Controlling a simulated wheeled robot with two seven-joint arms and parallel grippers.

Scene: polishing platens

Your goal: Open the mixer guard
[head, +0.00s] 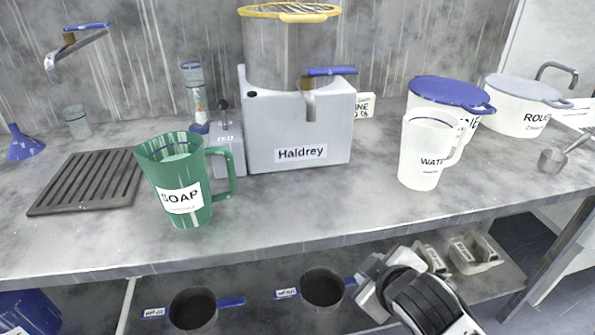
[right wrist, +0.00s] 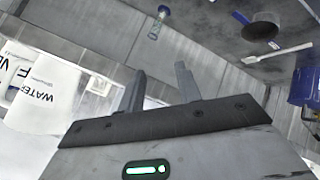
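The mixer is a grey box base (head: 295,125) labelled "Haldrey" with a grey drum (head: 285,55) on top, standing at the back middle of the bench. Its guard is a yellow ring with a mesh (head: 290,10), lying across the drum's mouth at the top edge of the head view; it looks level and down. A blue-handled spout (head: 330,71) is at the drum's front. My right arm (head: 415,295) is low at the front right, below the bench edge and far from the guard. My right gripper (right wrist: 158,78) has its fingers apart with nothing between them. My left gripper is not in view.
A green "SOAP" jug (head: 180,180) stands front left of the mixer. A white water jug (head: 425,150), a blue-lidded tub (head: 450,92) and another white tub (head: 525,105) stand to the right. A slotted grate (head: 85,182) lies left. The bench front (head: 310,205) is clear.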

